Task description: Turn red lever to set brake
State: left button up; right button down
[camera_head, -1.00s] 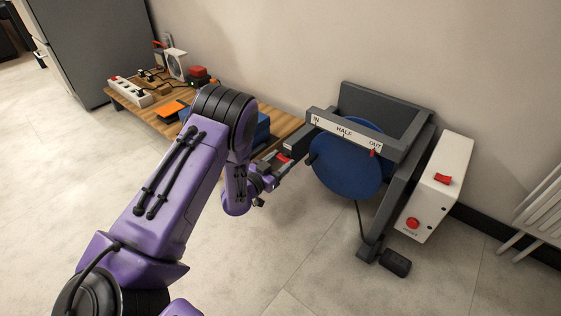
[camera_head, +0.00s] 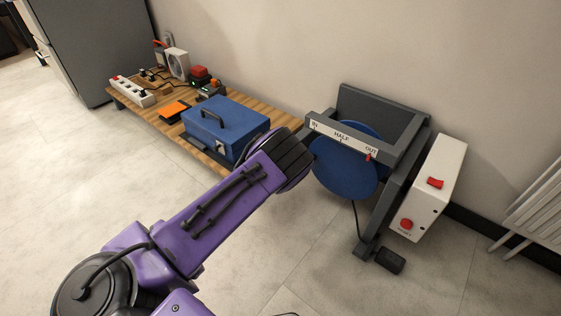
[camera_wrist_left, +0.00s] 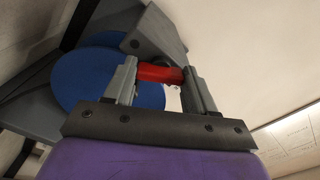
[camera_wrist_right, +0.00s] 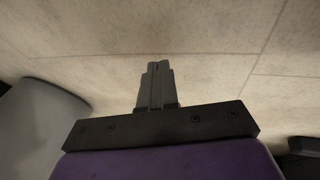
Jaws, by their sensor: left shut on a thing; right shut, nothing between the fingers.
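The red lever (camera_wrist_left: 160,73) shows in the left wrist view, between the two fingers of my left gripper (camera_wrist_left: 163,80), which is shut on it. Behind it are the blue disc (camera_wrist_left: 90,75) and a grey block of the frame. In the head view, my left arm's dark joint hides the lever and gripper. The blue disc (camera_head: 345,172) stands under a grey bar with a white scale (camera_head: 343,137) reading IN, HALF, OUT. A small red pointer (camera_head: 368,157) is at OUT. My right gripper (camera_wrist_right: 155,85) is shut and empty above the floor in the right wrist view.
A white box (camera_head: 430,190) with a red switch and red reset button stands right of the grey frame (camera_head: 405,160). A low wooden table (camera_head: 275,122) at the left holds a blue toolbox (camera_head: 222,127) and a power strip (camera_head: 132,92).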

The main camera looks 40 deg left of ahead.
jog(key=shift+s+d+r+n, duration=0.2)
jog(key=shift+s+r+n, duration=0.05)
jog(key=shift+s+n, duration=0.1)
jog(key=shift+s+a+r+g+p, duration=0.2)
jog(key=shift+s+a+g+p, duration=0.1)
jog(key=shift+s+g+p, duration=0.15)
pick_arm(q)
jog(key=shift+s+f+m, duration=0.1)
jog(key=shift+m, duration=3.1)
pick_arm(e)
jog(key=shift+s+a+r, duration=0.15)
jog(key=shift+s+a, duration=0.05)
pick_arm(q)
jog(key=shift+a, duration=0.1)
jog(key=o, duration=1)
jog(key=shift+o, duration=0.2)
